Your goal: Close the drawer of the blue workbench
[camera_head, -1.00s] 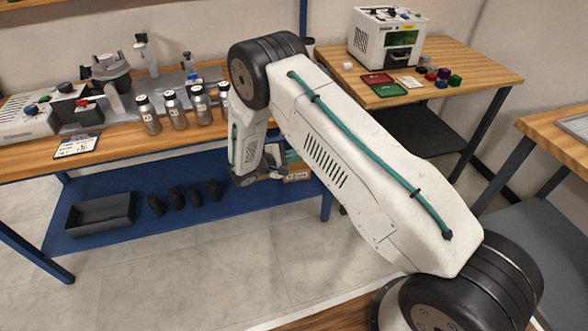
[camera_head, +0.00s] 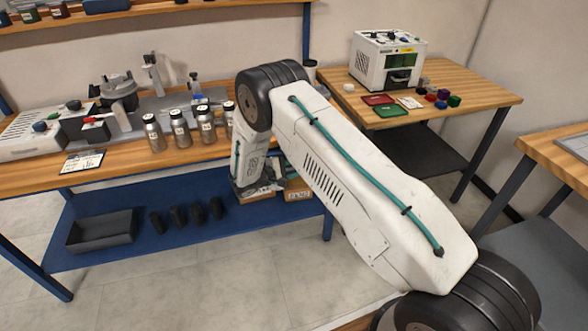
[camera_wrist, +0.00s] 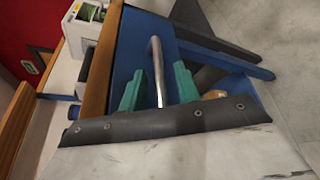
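The blue workbench (camera_head: 75,188) stands at the left in the head view, with a wooden top and a blue lower shelf. My arm covers the part of its front where my gripper is, so I cannot see the drawer there. In the wrist view a blue front panel (camera_wrist: 128,48), apparently the drawer's, lies beside the wooden edge. A silver bar handle (camera_wrist: 157,68) runs between the two teal fingers of my gripper (camera_wrist: 160,80). The fingers are apart, one on each side of the handle, with visible gaps. How far out the drawer stands is not clear.
Several metal bottles (camera_head: 180,128) stand along the bench top. A black tray (camera_head: 101,230) and several dark objects (camera_head: 176,214) lie on the lower shelf. A second table (camera_head: 470,80) with a white machine (camera_head: 387,58) is at the right. Floor in front is clear.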

